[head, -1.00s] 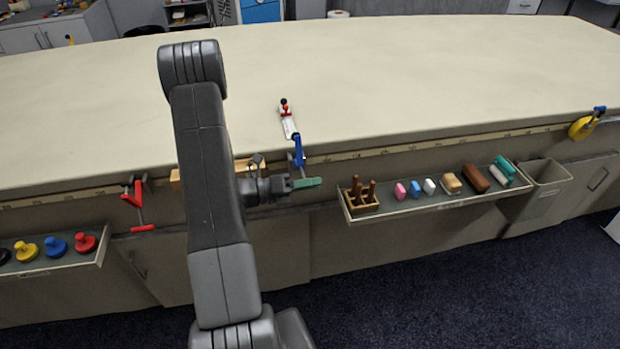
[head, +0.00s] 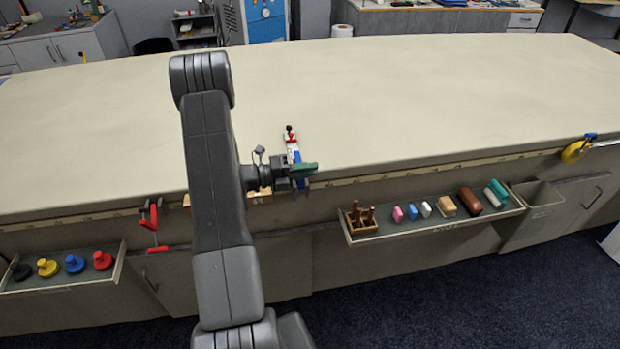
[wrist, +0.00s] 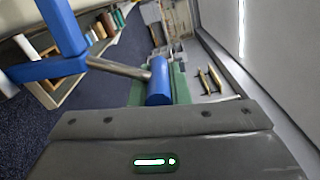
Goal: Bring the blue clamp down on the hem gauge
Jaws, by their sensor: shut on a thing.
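The blue clamp (head: 297,157) is at the table's front edge, its upper part showing just above my gripper (head: 303,170). In the wrist view the clamp's blue frame (wrist: 52,68) reaches in from the left, with a metal rod running to a blue handle (wrist: 159,82). My gripper's green fingers (wrist: 160,84) are shut on that handle. The hem gauge (head: 291,143), white with a red part and a dark knob, lies on the tabletop just behind the clamp. Whether the clamp touches the gauge cannot be told; my gripper hides the clamp's lower part.
A red clamp (head: 151,222) hangs on the table edge to the left, a yellow one (head: 577,150) far right. A shelf (head: 440,228) with blocks and a peg holder is below right; another shelf (head: 60,284) with coloured knobs is lower left. The tabletop (head: 420,100) is mostly clear.

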